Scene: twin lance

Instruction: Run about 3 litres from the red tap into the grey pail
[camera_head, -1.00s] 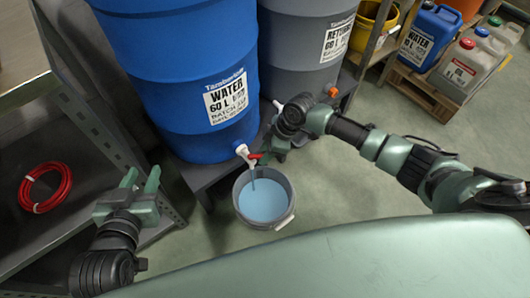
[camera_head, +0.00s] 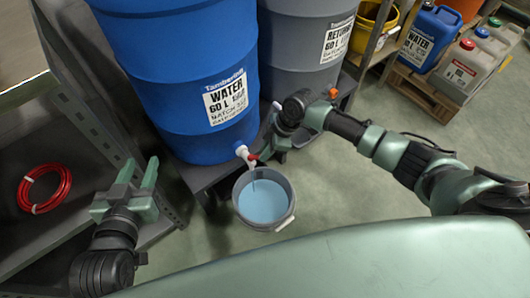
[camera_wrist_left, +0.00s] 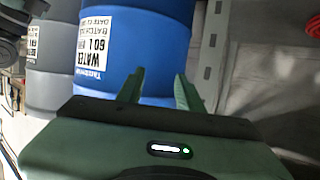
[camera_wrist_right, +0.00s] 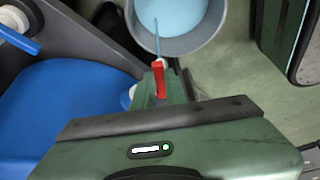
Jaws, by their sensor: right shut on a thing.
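The tap (camera_head: 243,151), white with a red lever (camera_wrist_right: 159,79), sticks out low on the blue water drum (camera_head: 190,75). My right gripper (camera_head: 267,151) is at the tap, shut on the red lever. A thin blue stream (camera_wrist_right: 156,38) runs from the tap into the grey pail (camera_head: 238,187) below it. The pail stands upright on the floor with blue water (camera_head: 263,202) in it; I cannot read its level in litres. My left gripper (camera_head: 137,174) is open and empty, left of the pail and away from it; its spread fingers show in the left wrist view (camera_wrist_left: 158,90).
A grey drum (camera_head: 300,45) with an orange tap (camera_head: 333,93) stands right of the blue one. A red hose coil (camera_head: 45,187) lies on the left shelf. Several jerrycans (camera_head: 461,70) stand on a pallet at the back right. The floor right of the pail is clear.

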